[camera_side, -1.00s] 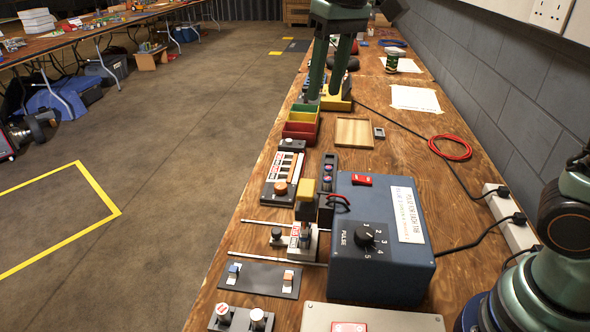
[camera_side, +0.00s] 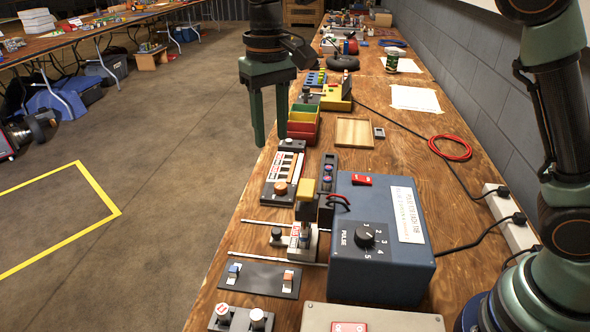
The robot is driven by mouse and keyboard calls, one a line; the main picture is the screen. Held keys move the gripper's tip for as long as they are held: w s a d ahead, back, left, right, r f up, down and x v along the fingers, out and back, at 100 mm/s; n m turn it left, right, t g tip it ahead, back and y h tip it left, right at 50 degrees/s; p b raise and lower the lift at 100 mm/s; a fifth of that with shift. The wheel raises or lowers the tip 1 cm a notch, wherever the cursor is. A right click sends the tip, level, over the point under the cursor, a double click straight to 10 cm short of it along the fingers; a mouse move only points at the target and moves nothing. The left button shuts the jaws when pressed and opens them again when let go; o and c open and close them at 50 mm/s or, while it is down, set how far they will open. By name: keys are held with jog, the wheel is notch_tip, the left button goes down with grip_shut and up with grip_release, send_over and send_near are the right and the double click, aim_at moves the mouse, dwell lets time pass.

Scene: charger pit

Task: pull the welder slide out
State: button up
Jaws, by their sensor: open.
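The welder is a blue box (camera_side: 382,238) with a PULSE dial and a red switch, on the wooden bench. At its left side stands a welding head with a yellow block (camera_side: 305,189) on top. The slide (camera_side: 294,241), a small pale carriage with a black knob (camera_side: 276,234), sits beneath and beside the head, between two thin metal rails (camera_side: 272,259). My gripper (camera_side: 270,142) is open and empty. It hangs with fingers pointing down near the bench's left edge, beyond the slide and left of the coloured bins.
Red, yellow and green bins (camera_side: 303,122) stand close right of my gripper. A panel with an orange knob (camera_side: 280,187) lies between them and the slide. A switch plate (camera_side: 262,279) lies in front of the rails. A wooden tray (camera_side: 354,132) and red cable (camera_side: 450,148) are further right.

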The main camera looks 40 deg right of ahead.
aim_at(276, 230)
notch_tip(276, 230, down, 24)
jog(key=shift+r, duration=0.25)
jog(key=shift+c, duration=0.4)
grip_shut()
jog(key=shift+r, duration=0.1)
dwell(1.2)
